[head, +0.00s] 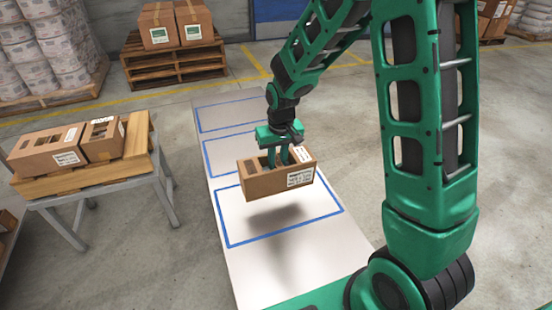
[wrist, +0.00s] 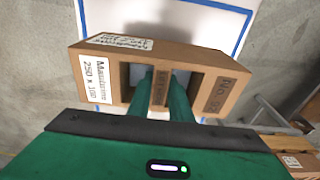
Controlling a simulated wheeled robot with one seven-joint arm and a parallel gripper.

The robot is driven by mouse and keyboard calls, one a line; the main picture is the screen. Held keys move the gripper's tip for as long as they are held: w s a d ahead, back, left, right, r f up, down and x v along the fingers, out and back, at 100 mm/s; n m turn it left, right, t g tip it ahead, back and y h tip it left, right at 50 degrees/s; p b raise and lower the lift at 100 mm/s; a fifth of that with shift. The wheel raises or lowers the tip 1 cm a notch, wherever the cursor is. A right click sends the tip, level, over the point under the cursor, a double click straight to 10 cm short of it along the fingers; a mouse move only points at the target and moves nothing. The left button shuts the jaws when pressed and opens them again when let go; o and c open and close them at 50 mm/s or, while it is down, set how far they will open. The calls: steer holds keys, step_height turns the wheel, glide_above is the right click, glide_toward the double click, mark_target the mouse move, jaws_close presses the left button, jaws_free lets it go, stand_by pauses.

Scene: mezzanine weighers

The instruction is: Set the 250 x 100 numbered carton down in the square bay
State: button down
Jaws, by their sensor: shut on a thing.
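My gripper (head: 281,151) is shut on an open-topped brown carton (head: 283,182). In the wrist view my green fingers (wrist: 162,92) reach into two openings and clamp the strip between them. The carton (wrist: 110,62) has a white label reading 250 x 100 at one end and dark "No" print at the other, its digits unclear. It hangs level above the nearest blue-outlined bay (head: 229,243) on a pale panel (head: 245,272), with its shadow inside that outline. This bay looks deeper than the other two; the carton hides part of its far side.
Two more bays, a middle one (head: 206,157) and a far one (head: 199,121), look empty. A bench (head: 105,185) at left bears two cartons, one long (head: 48,150) and one short (head: 102,139). Stacked sacks and a pallet (head: 170,66) with boxes stand behind.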

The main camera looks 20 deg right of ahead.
steer(key=shift+f, duration=4.25)
steer(key=shift+f, duration=0.25)
steer(key=c, duration=1.5)
jaws_free()
steer(key=shift+c, duration=0.2)
steer(key=shift+r, duration=0.1)
